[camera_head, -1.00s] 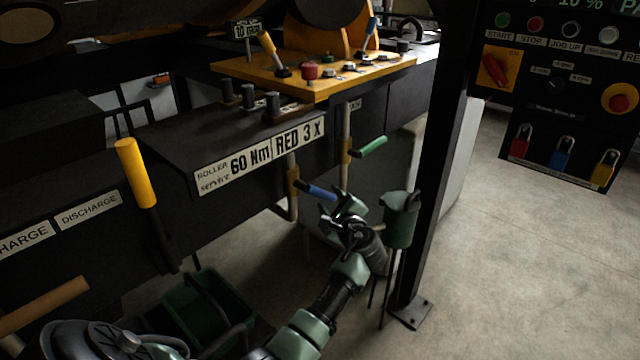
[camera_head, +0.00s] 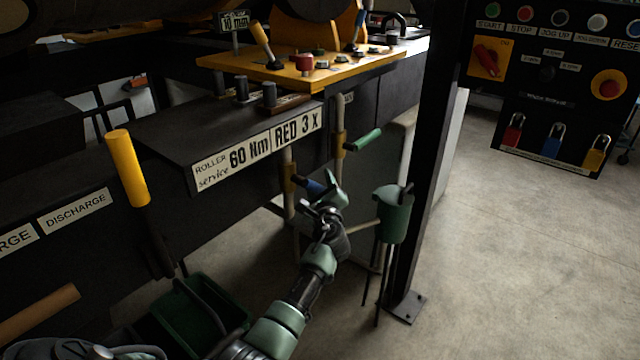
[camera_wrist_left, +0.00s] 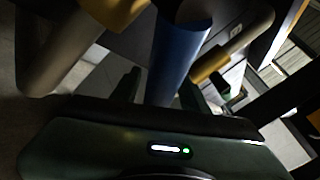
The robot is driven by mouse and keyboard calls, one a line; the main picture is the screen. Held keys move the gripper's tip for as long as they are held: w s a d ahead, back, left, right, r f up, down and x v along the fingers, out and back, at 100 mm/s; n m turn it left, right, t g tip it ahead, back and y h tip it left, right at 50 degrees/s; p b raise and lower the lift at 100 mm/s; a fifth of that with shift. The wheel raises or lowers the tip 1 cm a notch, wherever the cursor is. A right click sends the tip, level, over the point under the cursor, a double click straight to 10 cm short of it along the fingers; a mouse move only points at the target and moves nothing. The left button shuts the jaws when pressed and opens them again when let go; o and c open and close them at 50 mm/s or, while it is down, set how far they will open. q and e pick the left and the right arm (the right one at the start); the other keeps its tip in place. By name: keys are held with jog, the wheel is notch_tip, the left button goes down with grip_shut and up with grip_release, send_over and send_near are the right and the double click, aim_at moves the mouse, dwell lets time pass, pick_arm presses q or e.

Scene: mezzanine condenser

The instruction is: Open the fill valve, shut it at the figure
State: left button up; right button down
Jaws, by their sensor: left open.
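Two pipes with yellow valve bodies come down below the machine's edge. One carries a blue lever handle (camera_head: 312,186), the other a green lever handle (camera_head: 364,140). I cannot tell from any label which is the fill valve. My left gripper (camera_head: 326,192) is open at the blue handle, partly covering it. In the left wrist view the blue handle (camera_wrist_left: 179,50) runs down between the two open fingers (camera_wrist_left: 160,88); contact cannot be told. A yellow valve body (camera_wrist_left: 212,65) shows behind it. My right gripper is not in view.
A green cup-like container (camera_head: 393,216) on thin legs stands right of my left arm, beside a black post (camera_head: 432,150). A green bin (camera_head: 235,310) is below left. A yellow-topped control panel (camera_head: 300,76) is above. The floor at right is open.

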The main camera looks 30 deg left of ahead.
pick_arm(q)
grip_shut()
jog(key=shift+d, duration=0.1)
dwell(1.2)
